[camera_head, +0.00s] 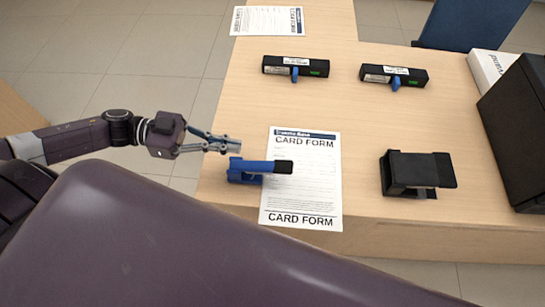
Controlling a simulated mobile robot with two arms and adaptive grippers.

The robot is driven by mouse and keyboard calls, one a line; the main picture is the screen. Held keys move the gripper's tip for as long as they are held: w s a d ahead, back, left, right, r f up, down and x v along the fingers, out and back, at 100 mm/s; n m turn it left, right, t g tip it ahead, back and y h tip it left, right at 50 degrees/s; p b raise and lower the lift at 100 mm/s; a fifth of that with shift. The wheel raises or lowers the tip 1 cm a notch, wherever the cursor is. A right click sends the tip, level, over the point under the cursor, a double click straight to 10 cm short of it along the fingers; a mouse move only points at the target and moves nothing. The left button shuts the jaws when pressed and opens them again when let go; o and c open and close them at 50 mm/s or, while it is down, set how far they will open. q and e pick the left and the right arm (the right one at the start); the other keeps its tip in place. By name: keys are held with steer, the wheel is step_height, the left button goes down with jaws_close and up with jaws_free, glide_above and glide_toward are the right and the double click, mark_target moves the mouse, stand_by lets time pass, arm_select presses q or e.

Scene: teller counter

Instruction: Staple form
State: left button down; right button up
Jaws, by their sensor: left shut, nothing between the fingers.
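The card form (301,195) is a white printed sheet with a dark blue header, lying flat near the counter's front left edge. A blue stapler with a black tip (255,166) lies across the form's left side, its black end over the paper. My left gripper (238,144) comes in from the left, just beyond and above the stapler's left end. Its fingers are shut and hold nothing. It looks apart from the stapler, though contact is hard to judge from this angle. My right gripper is not in view.
A black desk device (418,172) stands right of the form. Two black units with blue clips, the left one (295,67) and the right one (394,77), lie farther back. A large black box (520,130) stands at right. Another form (267,20) lies at the back. Mid-counter is clear.

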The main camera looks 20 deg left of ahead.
arm_select(q)
steer(key=p, duration=0.1)
glide_above(272, 165)
steer(key=a, duration=0.1)
steer(key=shift+s+a+f, duration=0.15)
steer(key=shift+f, duration=0.2)
steer(key=f, duration=0.1)
steer(key=d+f, duration=0.1)
steer(key=f, duration=0.1)
steer(key=shift+w+d+f, duration=0.1)
steer(key=shift+w+d, duration=0.05)
steer(key=shift+w, duration=0.05)
steer(key=shift+f, duration=0.65)
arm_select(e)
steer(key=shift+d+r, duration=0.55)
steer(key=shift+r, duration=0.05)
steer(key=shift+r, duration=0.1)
